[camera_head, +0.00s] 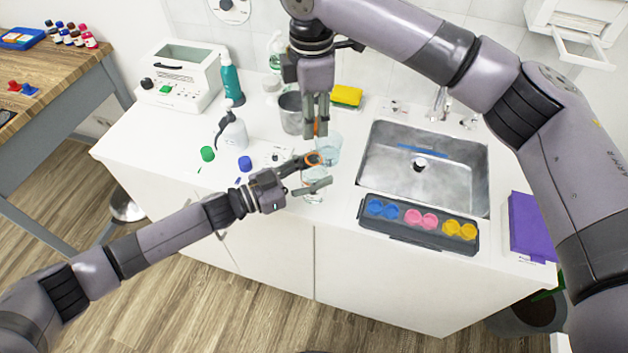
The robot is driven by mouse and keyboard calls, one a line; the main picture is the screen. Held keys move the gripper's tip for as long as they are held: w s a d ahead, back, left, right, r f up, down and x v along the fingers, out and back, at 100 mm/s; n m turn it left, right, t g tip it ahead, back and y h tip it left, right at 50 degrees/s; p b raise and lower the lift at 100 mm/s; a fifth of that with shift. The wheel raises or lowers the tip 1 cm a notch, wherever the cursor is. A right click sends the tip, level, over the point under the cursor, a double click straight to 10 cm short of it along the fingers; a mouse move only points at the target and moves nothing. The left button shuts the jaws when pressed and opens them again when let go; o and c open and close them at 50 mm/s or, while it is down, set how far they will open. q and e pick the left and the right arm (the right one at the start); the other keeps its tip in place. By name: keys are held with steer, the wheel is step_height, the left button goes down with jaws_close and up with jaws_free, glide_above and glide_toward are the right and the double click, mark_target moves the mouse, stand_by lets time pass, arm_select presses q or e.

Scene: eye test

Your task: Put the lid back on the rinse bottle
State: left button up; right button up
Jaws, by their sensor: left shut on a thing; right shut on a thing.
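A clear bottle (313,174) with an orange ring at its top, apparently the rinse bottle, stands near the counter's front edge. My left gripper (323,170) comes in from the left and is shut on it, with fingers on both sides. My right gripper (316,131) points down from above, just behind and above the bottle. It is shut on a small orange thing (316,127), apparently the lid, mostly hidden by the fingers. The lid is apart from the bottle top.
A clear beaker (332,147) stands close behind the bottle. A white spray bottle (232,134) stands to the left.

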arm_select(q)
jaws_close()
arm_select(e)
steer(key=shift+f, duration=2.45)
steer(key=shift+f, duration=0.1)
steer(key=shift+f, duration=0.8)
steer(key=shift+f, duration=0.55)
